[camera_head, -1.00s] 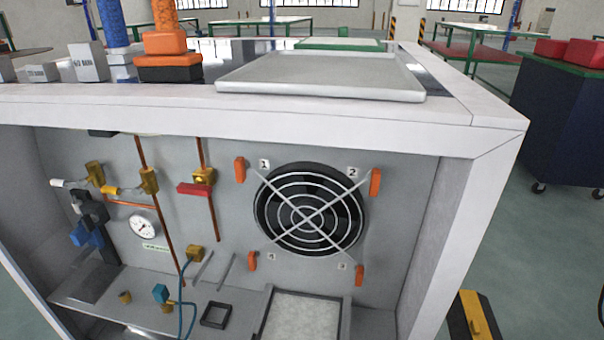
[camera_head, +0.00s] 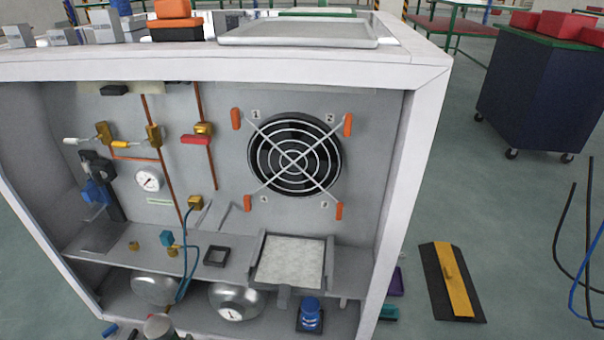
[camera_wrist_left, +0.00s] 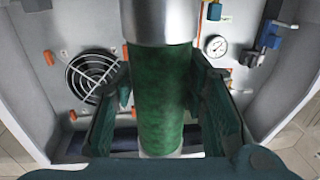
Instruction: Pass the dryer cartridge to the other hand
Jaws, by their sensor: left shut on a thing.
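The dryer cartridge (camera_wrist_left: 162,100) is a green cylinder with bare metal ends, in the middle of the left wrist view. The dark teal fingers of my left gripper (camera_wrist_left: 164,112) stand on both sides of it and are shut on it. The cartridge runs lengthwise through that view, with the open cabinet behind it. In the head view, only a small rounded metal end (camera_head: 160,326) shows at the bottom edge; I cannot tell if it is the cartridge. My right gripper is in neither view.
The open white cabinet (camera_head: 424,110) holds a round fan (camera_head: 294,156), valves, copper pipes, a gauge (camera_head: 149,180) and a shelf with a square white filter (camera_head: 290,262). A grey tray (camera_head: 300,32) lies on top. A black and yellow object (camera_head: 452,282) lies on the floor at right.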

